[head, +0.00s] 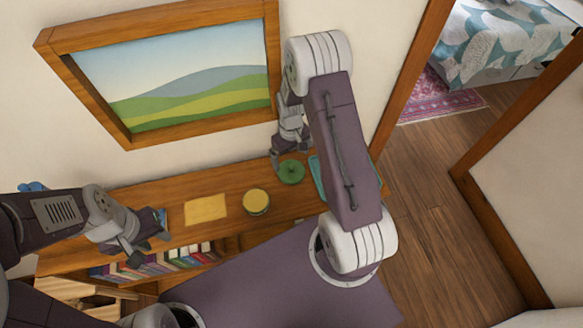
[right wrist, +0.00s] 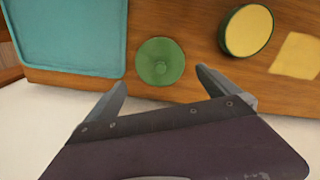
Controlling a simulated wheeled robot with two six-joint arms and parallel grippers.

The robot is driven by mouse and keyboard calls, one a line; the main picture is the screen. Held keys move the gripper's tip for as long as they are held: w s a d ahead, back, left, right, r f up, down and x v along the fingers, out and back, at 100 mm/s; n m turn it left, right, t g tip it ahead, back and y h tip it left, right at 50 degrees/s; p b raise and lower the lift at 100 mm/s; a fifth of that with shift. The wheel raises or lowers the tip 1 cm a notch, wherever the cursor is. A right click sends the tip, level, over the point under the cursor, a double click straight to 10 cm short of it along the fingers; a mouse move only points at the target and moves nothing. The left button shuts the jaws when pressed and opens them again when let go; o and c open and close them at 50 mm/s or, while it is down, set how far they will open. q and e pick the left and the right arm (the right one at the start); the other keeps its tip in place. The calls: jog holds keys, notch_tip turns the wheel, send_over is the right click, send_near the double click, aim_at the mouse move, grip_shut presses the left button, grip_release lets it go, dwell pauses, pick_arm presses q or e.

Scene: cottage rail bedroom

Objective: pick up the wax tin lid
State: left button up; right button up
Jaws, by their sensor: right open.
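A yellow cloth or sheet (head: 205,209) lies left of the tin. A teal tray (right wrist: 68,38) lies beside the lid, partly behind my right arm in the head view. Several books (head: 160,262) fill the shelf below. A framed landscape picture (head: 190,75) hangs above.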

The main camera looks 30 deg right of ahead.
aim_at(291, 167)
jog(key=shift+a+f, duration=0.4)
jog(key=shift+f, duration=0.3)
jog(key=shift+s+d+f+p, duration=0.1)
jog(key=shift+f+p, duration=0.1)
jog(key=shift+p, duration=0.2)
jog(key=f+p, duration=0.1)
jog(key=f, duration=0.1)
jog(key=d+f+p, duration=0.1)
jog(key=f, duration=0.1)
jog(key=shift+s, duration=0.15)
jog(key=shift+a+f, duration=0.1)
jog(key=shift+f, duration=0.25)
jog(key=shift+s+a, duration=0.1)
jog(key=shift+a, duration=0.15)
jog(key=shift+f, duration=0.1)
jog(key=c, duration=0.6)
jog(key=shift+d, duration=0.15)
jog(key=c, duration=0.4)
pick_arm(q)
notch_tip(291, 167, up, 3)
jog(key=shift+a+r, duration=0.1)
pick_arm(e)
jog(key=shift+o, duration=0.2)
